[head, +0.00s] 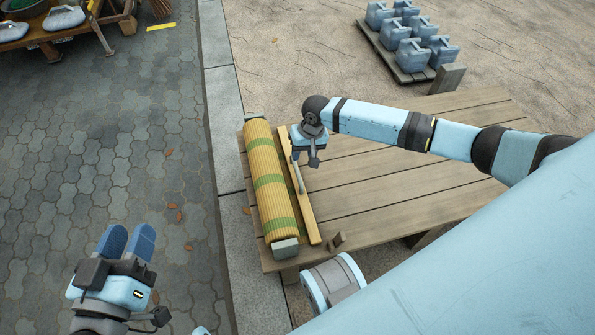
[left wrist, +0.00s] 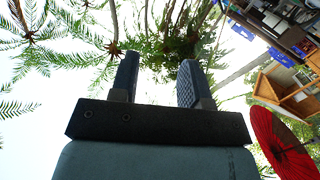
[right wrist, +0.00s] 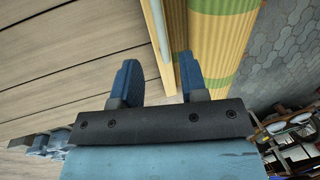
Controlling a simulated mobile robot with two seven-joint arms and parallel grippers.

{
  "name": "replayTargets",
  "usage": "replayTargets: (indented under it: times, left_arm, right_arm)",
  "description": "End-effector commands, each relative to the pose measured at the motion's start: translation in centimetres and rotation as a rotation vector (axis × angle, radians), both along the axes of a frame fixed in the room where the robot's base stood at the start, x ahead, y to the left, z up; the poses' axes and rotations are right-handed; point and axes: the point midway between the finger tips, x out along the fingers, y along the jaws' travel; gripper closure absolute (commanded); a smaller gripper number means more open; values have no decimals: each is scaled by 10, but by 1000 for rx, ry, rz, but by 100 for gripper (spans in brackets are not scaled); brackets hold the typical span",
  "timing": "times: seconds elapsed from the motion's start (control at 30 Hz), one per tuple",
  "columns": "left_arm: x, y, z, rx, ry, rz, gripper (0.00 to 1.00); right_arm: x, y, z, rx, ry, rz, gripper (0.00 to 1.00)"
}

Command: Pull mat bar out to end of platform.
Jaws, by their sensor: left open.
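A yellow wooden mat bar (head: 309,220) lies lengthwise on the wooden platform (head: 390,180), beside a rolled yellow mat with green bands (head: 262,160). A thin grey piece (head: 298,178) lies along the bar. My right gripper (head: 296,158) is over the bar, pointing down. In the right wrist view its blue fingers (right wrist: 160,78) are apart, with the yellow bar (right wrist: 172,80) between them, nearer the right finger. Contact cannot be told; the fingertips are largely hidden in the head view. My left gripper (head: 126,241) is open and empty, left of the platform.
The mat roll has grey end blocks (head: 285,248) and lies along the platform's left edge. A small wooden block (head: 337,241) is near the front edge. Several blue-grey weights (head: 410,55) stand on a pallet behind. The platform's middle is clear; a stone curb (head: 237,215) runs alongside.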

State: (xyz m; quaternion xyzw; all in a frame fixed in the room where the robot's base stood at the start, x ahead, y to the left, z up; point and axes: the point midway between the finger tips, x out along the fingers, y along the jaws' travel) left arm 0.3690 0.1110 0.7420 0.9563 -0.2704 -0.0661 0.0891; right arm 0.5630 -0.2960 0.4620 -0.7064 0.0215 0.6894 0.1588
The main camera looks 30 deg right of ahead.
Motion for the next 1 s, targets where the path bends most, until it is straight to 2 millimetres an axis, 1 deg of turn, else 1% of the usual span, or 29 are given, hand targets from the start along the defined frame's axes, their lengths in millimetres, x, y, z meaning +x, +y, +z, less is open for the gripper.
replayTargets:
  times: [0.03, 0.1, 0.2, 0.3, 0.4, 0.5, 0.8, 0.83, 0.87, 0.9, 0.97, 1.0]
  left_arm:
    - [1, 0, -11, 15, 2, -6, 57]
    - [2, 1, -18, 34, 9, -14, 57]
    - [8, 4, -16, 69, -53, -10, 57]
    - [12, 7, -14, 96, -101, -7, 57]
    - [15, 8, -12, 114, -135, -5, 57]
    - [16, 10, -11, 127, -153, -4, 57]
    - [17, 10, -9, 132, -161, -4, 57]
    - [17, 10, -9, 131, -160, -3, 57]
    - [17, 10, -9, 131, -160, -3, 57]
    - [17, 10, -9, 131, -160, -3, 57]
    - [17, 10, -9, 131, -160, -3, 57]
    - [17, 10, -9, 131, -160, -3, 57]
  right_arm:
    - [1, 3, -18, 0, 1, 0, 60]
    - [1, 5, -32, 0, 0, 0, 60]
    - [2, 9, -50, -1, 0, 1, 60]
    - [3, 12, -64, 0, 0, 1, 60]
    - [4, 14, -72, 0, -1, 1, 60]
    - [4, 15, -77, 0, -1, 2, 60]
    - [4, 15, -77, 0, -1, 2, 60]
    - [4, 15, -77, 0, -1, 2, 65]
    - [4, 15, -77, 0, -1, 2, 72]
    - [4, 15, -77, 0, -1, 2, 81]
    - [4, 15, -77, 0, -1, 1, 95]
    - [4, 15, -77, 0, -1, 2, 100]
